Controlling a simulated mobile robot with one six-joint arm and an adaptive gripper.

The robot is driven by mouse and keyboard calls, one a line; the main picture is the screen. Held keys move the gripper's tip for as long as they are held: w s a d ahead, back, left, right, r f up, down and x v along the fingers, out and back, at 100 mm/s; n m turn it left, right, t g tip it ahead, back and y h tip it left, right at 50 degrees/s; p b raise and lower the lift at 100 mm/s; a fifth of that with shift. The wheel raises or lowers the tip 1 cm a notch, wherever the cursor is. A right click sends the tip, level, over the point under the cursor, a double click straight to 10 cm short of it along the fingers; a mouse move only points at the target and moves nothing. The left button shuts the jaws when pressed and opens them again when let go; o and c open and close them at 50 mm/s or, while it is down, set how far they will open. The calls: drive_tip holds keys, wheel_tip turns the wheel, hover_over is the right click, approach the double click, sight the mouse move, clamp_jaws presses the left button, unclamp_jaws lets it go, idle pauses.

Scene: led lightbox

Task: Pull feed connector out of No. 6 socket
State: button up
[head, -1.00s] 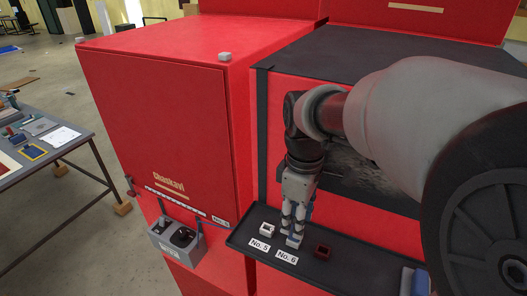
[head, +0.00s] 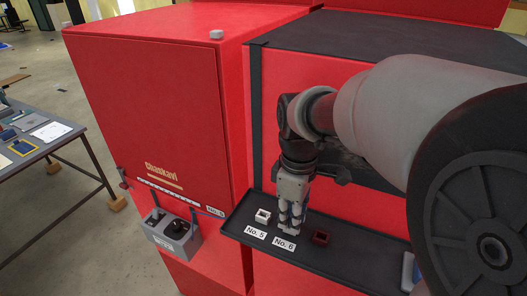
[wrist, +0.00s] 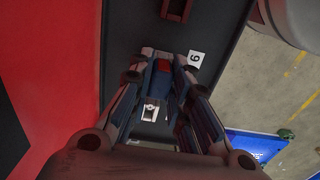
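My gripper (head: 288,228) points down over the black tray shelf (head: 341,262), directly behind the No. 6 label (head: 284,246). In the wrist view its fingers (wrist: 162,72) stand apart at the tips, with a small red part (wrist: 163,66) showing between them. The fingers hide most of the No. 6 socket and its feed connector. I cannot tell whether the pads touch the connector. The label 6 (wrist: 195,59) lies beside the fingertips. A white socket (head: 262,216) stands behind the No. 5 label (head: 255,232), left of my gripper.
A dark red socket (head: 320,238) sits just right of my gripper on the shelf. The red cabinet (head: 150,100) stands left, with a grey box (head: 174,235) hanging on it. A blue and white object (head: 408,272) is at the shelf's right end.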

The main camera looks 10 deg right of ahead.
clamp_jaws()
drive_tip(key=shift+r, duration=0.25)
drive_tip(key=shift+r+p, duration=1.1)
drive_tip(key=shift+r, duration=0.05)
drive_tip(key=shift+r+p, duration=2.1)
drive_tip(key=shift+r, duration=0.45)
drive_tip(key=shift+s+f, duration=0.1)
